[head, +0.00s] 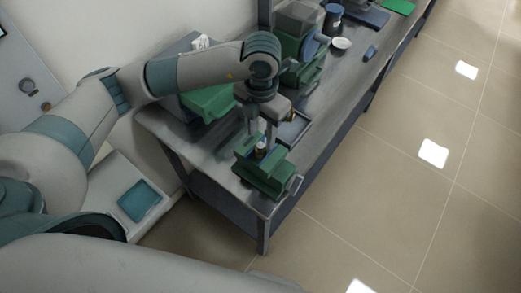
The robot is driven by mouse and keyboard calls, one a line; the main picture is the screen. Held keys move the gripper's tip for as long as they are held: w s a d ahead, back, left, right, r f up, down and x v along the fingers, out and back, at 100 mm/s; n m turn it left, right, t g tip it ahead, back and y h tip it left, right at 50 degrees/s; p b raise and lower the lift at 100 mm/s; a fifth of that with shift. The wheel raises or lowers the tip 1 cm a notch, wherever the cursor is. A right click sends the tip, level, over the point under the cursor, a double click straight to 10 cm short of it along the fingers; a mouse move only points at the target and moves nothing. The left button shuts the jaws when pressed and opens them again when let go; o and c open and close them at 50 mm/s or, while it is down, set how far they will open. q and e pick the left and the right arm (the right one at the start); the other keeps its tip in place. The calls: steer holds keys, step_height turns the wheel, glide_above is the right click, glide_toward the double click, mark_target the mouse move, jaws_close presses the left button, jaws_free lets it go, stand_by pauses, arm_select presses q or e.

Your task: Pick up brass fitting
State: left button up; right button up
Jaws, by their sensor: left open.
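A small brass fitting (261,153) shows as a tan spot between the jaws of a green vise (268,177) at the near end of the workbench. It is tiny and partly hidden, so its shape is unclear. My left gripper (260,138) points down over the vise with its fingers apart, close to the fitting. I cannot tell whether the fingers touch it. My right gripper is not in view.
The grey workbench (215,152) runs to the upper right. A second green machine (300,55), a dark jar (333,18), a white round dish (341,44) and a small blue item (370,53) stand further along it. A tray (293,130) lies behind the vise. The tiled floor (370,200) at right is clear.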

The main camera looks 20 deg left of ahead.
mark_target(259, 146)
arm_select(q)
steer(key=shift+a+f+p, duration=0.25)
steer(key=shift+f+p, duration=0.55)
steer(key=shift+p, duration=0.25)
step_height(259, 146, down, 3)
steer(key=shift+r+p, duration=0.1)
steer(key=shift+p, duration=0.65)
steer(key=shift+w+f, duration=0.1)
steer(key=shift+f, duration=0.3)
steer(key=shift+c, duration=0.3)
jaws_close()
